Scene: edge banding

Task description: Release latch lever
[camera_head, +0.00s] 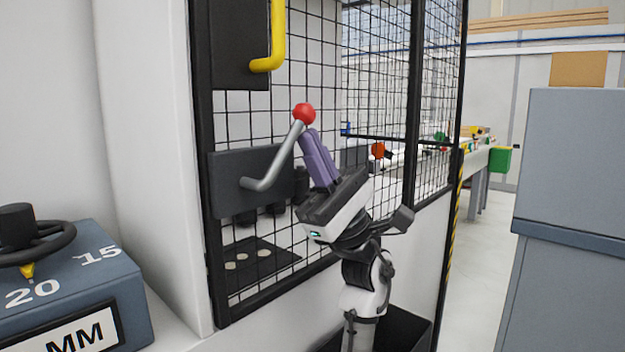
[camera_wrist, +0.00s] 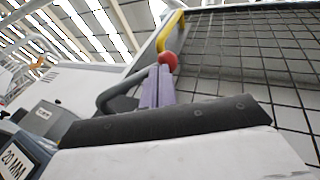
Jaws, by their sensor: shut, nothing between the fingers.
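The latch lever (camera_head: 276,160) is a bent grey rod with a red ball knob (camera_head: 305,113). It rises from a dark plate (camera_head: 226,168) on the mesh door and leans up to the right. My gripper (camera_head: 308,134) has purple fingers that are shut and empty. Its fingertips are just below the red knob, on the right of the rod. In the wrist view the lever (camera_wrist: 116,92) is left of the shut fingers (camera_wrist: 158,75), and the knob (camera_wrist: 169,61) shows just beyond the tips. I cannot tell whether the fingers touch the lever.
The black-framed mesh door (camera_head: 330,40) stands behind the lever. A yellow handle (camera_head: 278,35) is above it. A blue-grey box with a dial (camera_head: 80,285) is at the lower left. A grey cabinet (camera_head: 570,200) stands at the right, with open floor (camera_head: 485,270) beside it.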

